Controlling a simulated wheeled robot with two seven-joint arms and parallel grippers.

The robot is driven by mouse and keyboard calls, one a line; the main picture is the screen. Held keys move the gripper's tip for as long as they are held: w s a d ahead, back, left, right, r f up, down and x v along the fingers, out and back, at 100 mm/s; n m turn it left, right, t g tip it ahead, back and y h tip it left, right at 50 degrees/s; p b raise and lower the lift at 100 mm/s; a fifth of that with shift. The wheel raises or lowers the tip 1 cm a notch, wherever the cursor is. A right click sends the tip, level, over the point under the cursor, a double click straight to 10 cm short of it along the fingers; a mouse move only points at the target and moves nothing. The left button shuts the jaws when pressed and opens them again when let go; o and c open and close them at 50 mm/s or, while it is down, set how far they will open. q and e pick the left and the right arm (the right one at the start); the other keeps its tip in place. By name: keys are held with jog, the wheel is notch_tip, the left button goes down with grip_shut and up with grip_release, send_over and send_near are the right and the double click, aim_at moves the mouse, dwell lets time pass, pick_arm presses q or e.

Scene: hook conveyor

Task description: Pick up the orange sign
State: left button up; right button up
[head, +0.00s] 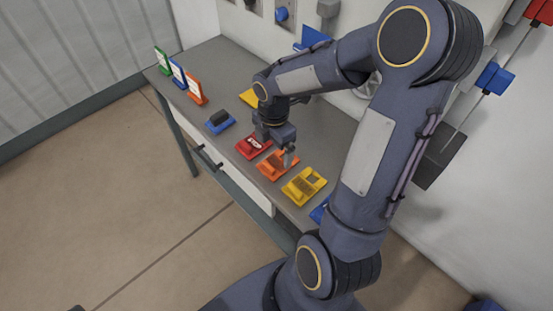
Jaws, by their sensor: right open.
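The orange sign (196,88) stands upright at the far left end of the grey table, with a pale face. It is at the front of a row with a blue sign (178,74) and a green sign (162,61). My right gripper (280,154) points down over the table, close to a red holder (253,146) and an orange holder (274,167). It is open, and no object shows between its fingers. It is well to the right of the orange sign. My left gripper is not in view.
A yellow holder (304,186) and a blue holder (220,121) with a dark block lie on the grey table (215,55). Another yellow piece (249,97) lies behind, partly hidden by my arm. The wall is close behind the table.

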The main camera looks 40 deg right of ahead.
aim_at(272, 163)
jog(key=shift+w+d+f+n, duration=0.1)
jog(key=shift+f+n, duration=0.1)
jog(key=shift+f, duration=0.2)
jog(key=shift+w+d+f+n, duration=0.1)
jog(key=shift+f+n, duration=0.1)
jog(key=shift+f, duration=0.15)
jog(key=f, duration=0.7)
jog(key=shift+w+a, duration=0.15)
jog(key=shift+a, duration=0.15)
jog(key=shift+c, duration=0.3)
jog(key=c, duration=1.1)
jog(key=shift+r, duration=0.2)
